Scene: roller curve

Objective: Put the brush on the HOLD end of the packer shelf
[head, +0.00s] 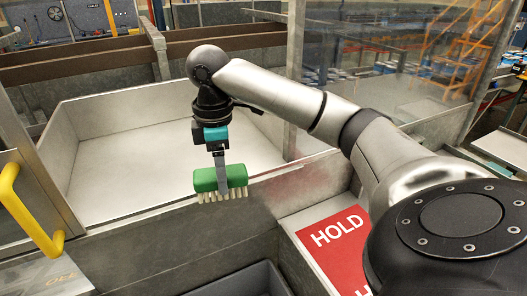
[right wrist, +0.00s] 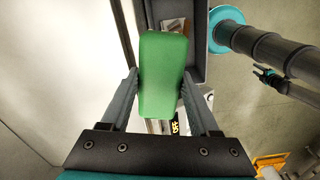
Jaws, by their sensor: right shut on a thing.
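The brush (head: 205,181) has a green back and pale bristles that point down. My right gripper (head: 220,177) is shut on it and holds it up, in front of the light-walled bin in the head view. In the right wrist view the green back (right wrist: 163,75) sits between the two fingers of the right gripper (right wrist: 160,92). The red HOLD panel (head: 345,245) lies on the shelf end at the lower right, to the right of and below the brush. My arm hides part of it. My left gripper does not show in the head view.
A grey bin wall (head: 170,240) runs below the brush. A dark grey tray (head: 245,281) lies at the bottom edge. A yellow handle (head: 28,212) stands out at the left. A clear panel (head: 390,60) rises behind my right arm. The HOLD surface looks bare where visible.

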